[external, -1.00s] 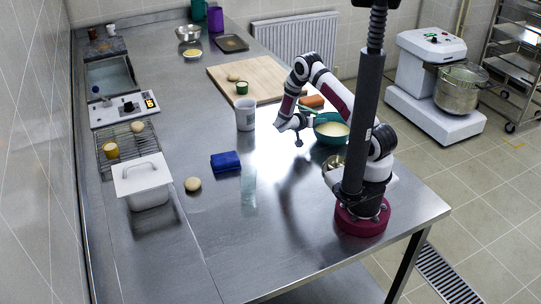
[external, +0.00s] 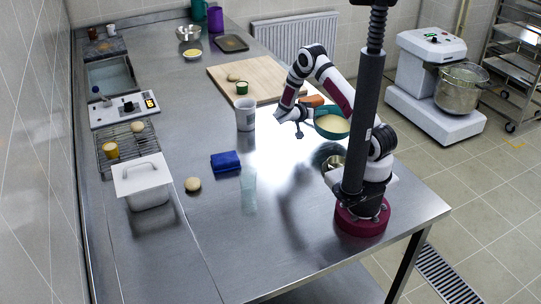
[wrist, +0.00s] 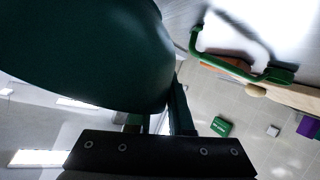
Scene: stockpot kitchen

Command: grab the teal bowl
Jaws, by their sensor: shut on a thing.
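The teal bowl (external: 324,132) holds a pale cream filling and hangs a little above the steel table, slightly tilted, with a dark shadow below it. My gripper (external: 311,119) is shut on the left side of its rim. In the wrist view the bowl's dark teal outer wall (wrist: 85,55) fills the upper left. My gripper's fingers (wrist: 158,115) meet the bowl's edge there, and the grip is partly hidden by the bowl.
A wooden board (external: 270,75) lies behind. A metal bowl (external: 333,163) sits near my base. An orange block (external: 312,100) lies behind the teal bowl.

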